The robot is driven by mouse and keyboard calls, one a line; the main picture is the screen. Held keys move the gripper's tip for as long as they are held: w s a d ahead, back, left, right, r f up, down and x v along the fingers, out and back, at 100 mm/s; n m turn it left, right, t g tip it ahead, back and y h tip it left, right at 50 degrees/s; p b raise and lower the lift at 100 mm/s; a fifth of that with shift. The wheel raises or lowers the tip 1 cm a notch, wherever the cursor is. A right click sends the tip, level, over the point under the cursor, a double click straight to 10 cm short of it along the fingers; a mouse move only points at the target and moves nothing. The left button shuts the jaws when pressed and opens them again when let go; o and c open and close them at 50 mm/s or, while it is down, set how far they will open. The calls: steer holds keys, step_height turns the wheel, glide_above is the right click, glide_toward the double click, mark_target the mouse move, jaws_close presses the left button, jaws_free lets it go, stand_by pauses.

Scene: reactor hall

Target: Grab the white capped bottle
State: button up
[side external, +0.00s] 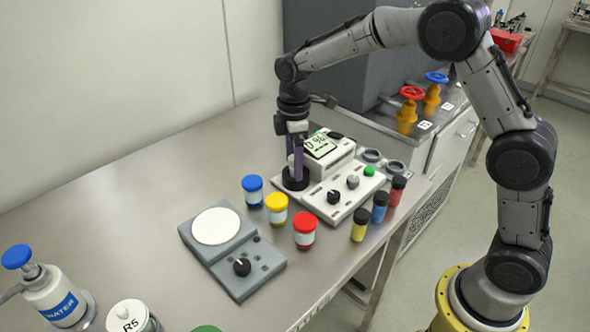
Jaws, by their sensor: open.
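A white container with a pale top, marked R5 (128,318), stands at the near left, cut by the bottom edge. A white bottle with a blue round top and a blue WATER label (52,297) stands left of it. I cannot tell which of these is the white capped bottle. My gripper (297,172) is open and points down at the far side of the table, over a dark round base beside the white meter. It is far from both white containers. Its fingertips are small and partly merge with the dark base.
Blue-, yellow- and red-lidded jars (277,208) stand mid-table. Several small black-capped vials (379,208) stand by the right edge. A grey scale (232,246), a control box (343,195) and a display meter (325,150) occupy the middle.

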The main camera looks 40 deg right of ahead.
steer(key=c, duration=1.2)
steer(key=shift+r, duration=0.2)
